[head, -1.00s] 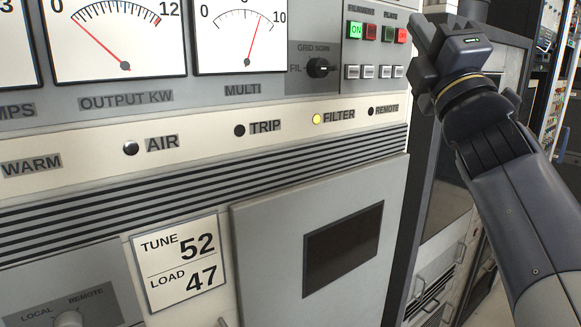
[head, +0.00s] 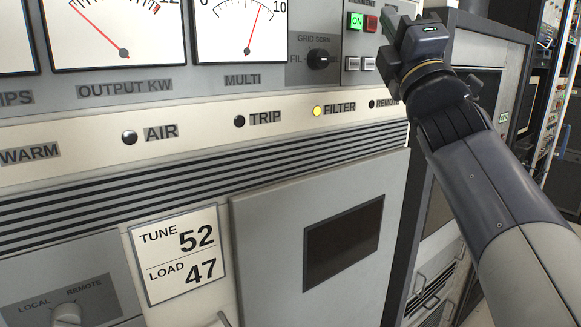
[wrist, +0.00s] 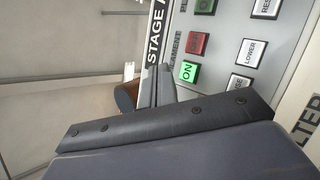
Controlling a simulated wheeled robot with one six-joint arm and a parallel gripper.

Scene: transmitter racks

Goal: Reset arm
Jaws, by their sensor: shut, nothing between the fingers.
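My gripper (head: 394,28) is raised at the upper right of the head view, in front of the right end of the transmitter's panel (head: 330,85). It covers some of the push buttons there. Its fingers look shut and hold nothing. In the wrist view the closed fingers (wrist: 155,88) are near the panel's green ON button (wrist: 189,71) and red button (wrist: 198,44). I cannot tell whether they touch the panel. The ON button is lit green in the head view (head: 356,20).
The FILTER lamp (head: 318,110) glows yellow; the AIR lamp (head: 129,137) and TRIP lamp (head: 239,121) are dark. A selector knob (head: 319,60) sticks out left of the buttons. A card (head: 178,255) reads TUNE 52, LOAD 47. More racks (head: 520,90) stand at the right.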

